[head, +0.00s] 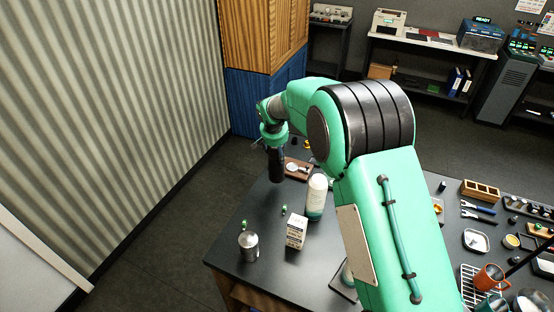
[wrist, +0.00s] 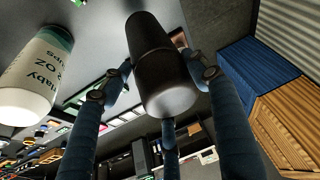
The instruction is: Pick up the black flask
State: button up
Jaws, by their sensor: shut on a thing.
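The black flask (wrist: 158,65) is a dark cylinder with a lighter grey end, in the middle of the wrist view. My gripper (wrist: 160,80) is shut on it, with blue-sleeved fingers on both sides and one below. In the head view, the flask (head: 276,165) shows as a dark upright shape under my green wrist, near the table's far left edge. My gripper's fingers (head: 275,150) are dark and hard to tell apart from it there. Whether its base touches the table is not clear.
A small white carton (head: 296,232) and a metal can (head: 248,245) stand nearer. Tools and mugs fill the table's right side.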

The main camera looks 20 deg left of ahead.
jog(key=shift+r, duration=1.15)
